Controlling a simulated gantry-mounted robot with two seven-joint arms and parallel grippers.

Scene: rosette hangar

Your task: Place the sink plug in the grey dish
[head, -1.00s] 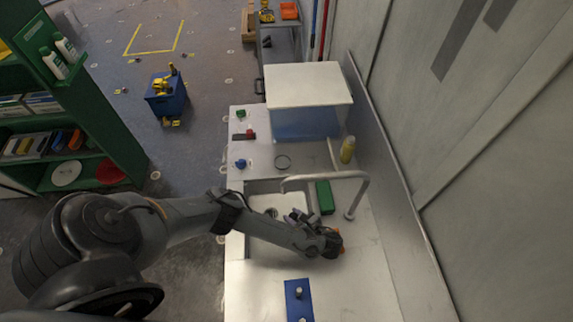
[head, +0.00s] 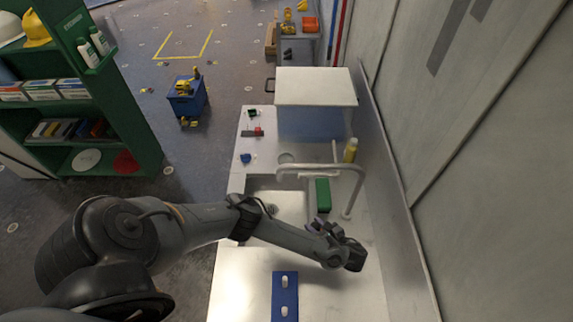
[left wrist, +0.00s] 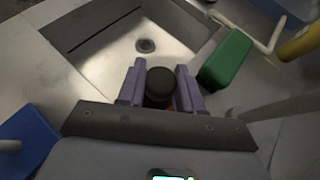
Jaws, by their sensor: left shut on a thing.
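My left gripper (head: 317,224) is by the near right side of the sink basin, close to the green sponge. In the left wrist view its two purple fingers (left wrist: 160,88) are shut on a dark round object that appears to be the sink plug (left wrist: 160,85). A little orange shows beneath it, and its lower part is hidden. In the head view the plug is not clear. A small round dish, which looks like the grey dish (head: 286,158), sits on the counter beyond the basin, in front of the white-topped box. My right gripper is not in view.
A curved tap (head: 357,190) arches beside the green block (head: 323,195). A yellow bottle (head: 351,150) stands behind. A blue board (head: 285,300) with white pegs lies in front. Small coloured items lie at the counter's far left.

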